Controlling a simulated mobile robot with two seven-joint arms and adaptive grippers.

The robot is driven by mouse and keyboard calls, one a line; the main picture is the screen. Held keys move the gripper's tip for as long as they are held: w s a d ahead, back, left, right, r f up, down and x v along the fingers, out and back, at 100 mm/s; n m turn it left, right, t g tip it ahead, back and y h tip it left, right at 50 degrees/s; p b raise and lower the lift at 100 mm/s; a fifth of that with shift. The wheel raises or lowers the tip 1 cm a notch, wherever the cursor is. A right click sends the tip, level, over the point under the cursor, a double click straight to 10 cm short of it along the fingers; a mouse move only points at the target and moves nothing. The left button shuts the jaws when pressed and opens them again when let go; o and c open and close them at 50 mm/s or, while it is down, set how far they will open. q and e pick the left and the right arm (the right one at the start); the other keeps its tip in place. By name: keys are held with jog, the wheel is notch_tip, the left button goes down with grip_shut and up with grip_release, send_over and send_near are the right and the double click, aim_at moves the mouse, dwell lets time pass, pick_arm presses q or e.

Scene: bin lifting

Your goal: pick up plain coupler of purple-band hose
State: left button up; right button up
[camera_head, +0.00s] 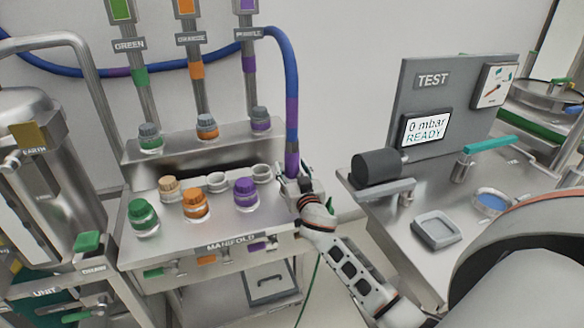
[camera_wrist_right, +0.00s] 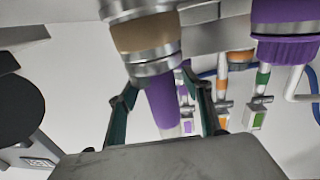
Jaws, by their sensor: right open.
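The purple-band hose (camera_head: 291,112) is blue and arches down from the wall, with a purple sleeve at its lower end. My right gripper (camera_head: 291,180) is at that lower end, beside the manifold's right edge, and largely hides the coupler there. In the right wrist view the coupler (camera_wrist_right: 148,38) has a plain tan band and silver rings, with the purple sleeve (camera_wrist_right: 163,108) running from it. The open right gripper (camera_wrist_right: 163,108) has one dark green finger on each side of the sleeve. I cannot tell whether either finger touches it. My left gripper is not in view.
The manifold (camera_head: 222,243) bears green, orange and purple capped fittings, a tan one and open cups. Right of it, a bench (camera_head: 390,222) holds the TEST panel (camera_head: 450,95), a dark cylinder and a grey tray (camera_head: 437,230). A purple cap (camera_wrist_right: 285,35) is close in the wrist view.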

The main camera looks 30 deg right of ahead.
aim_at(292, 139)
grip_shut()
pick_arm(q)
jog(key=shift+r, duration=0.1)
pick_arm(e)
jog(key=shift+r, duration=0.2)
